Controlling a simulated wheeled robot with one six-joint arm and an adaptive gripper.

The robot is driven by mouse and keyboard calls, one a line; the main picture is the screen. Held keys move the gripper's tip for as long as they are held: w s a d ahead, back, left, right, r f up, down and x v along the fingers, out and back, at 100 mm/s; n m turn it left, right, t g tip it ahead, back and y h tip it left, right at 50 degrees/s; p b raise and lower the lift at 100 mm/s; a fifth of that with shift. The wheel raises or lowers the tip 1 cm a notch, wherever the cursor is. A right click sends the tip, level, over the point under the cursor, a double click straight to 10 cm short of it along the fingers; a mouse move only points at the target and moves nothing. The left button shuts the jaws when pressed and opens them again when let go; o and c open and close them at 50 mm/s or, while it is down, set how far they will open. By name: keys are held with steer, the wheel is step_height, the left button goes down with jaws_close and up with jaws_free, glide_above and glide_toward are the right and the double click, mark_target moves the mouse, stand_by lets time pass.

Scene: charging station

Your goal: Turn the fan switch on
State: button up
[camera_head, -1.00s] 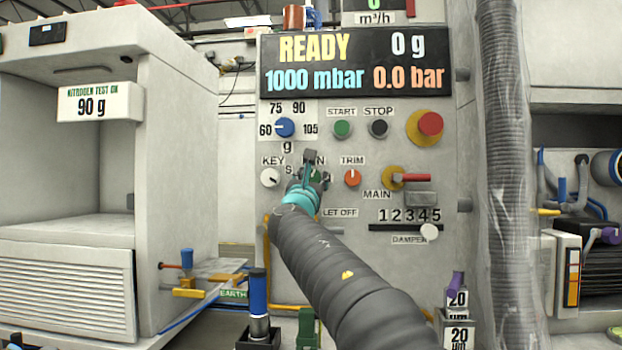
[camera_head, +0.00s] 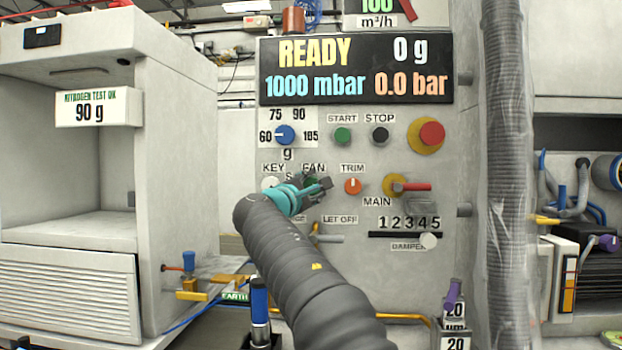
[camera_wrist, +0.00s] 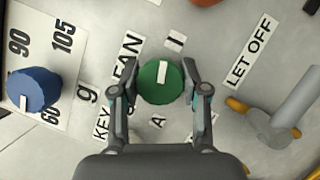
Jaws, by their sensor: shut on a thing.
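The fan switch is a round green knob (camera_wrist: 160,86) with a white pointer line, beside the FAN label (camera_wrist: 127,60). In the wrist view its pointer is directed roughly at the white label with a dark bar (camera_wrist: 175,41); an A mark lies on the opposite side. My gripper (camera_wrist: 161,80) has one finger on each side of the knob and is shut on it. In the head view my gripper (camera_head: 316,187) is at the panel below the FAN label and hides most of the knob.
A blue dial (camera_head: 285,134) is up and left, the KEY knob (camera_head: 270,183) left, and the orange TRIM knob (camera_head: 353,186) right. A red MAIN handle (camera_head: 412,187) is farther right. A LET OFF lever (camera_head: 328,239) is below. The top meter (camera_head: 380,12) reads 100 m³/h.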

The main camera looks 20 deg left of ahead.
steer(key=shift+m+g+p, duration=0.6)
steer(key=shift+m+p, duration=0.35)
steer(key=shift+m, duration=0.65)
steer(key=shift+h, duration=0.3)
steer(key=o, duration=1.1)
steer(key=shift+o, duration=0.2)
steer(key=s+a, duration=0.2)
steer(key=s, duration=0.9)
steer(key=shift+s+f, duration=0.4)
steer(key=shift+f, duration=0.05)
steer(key=shift+d, duration=0.1)
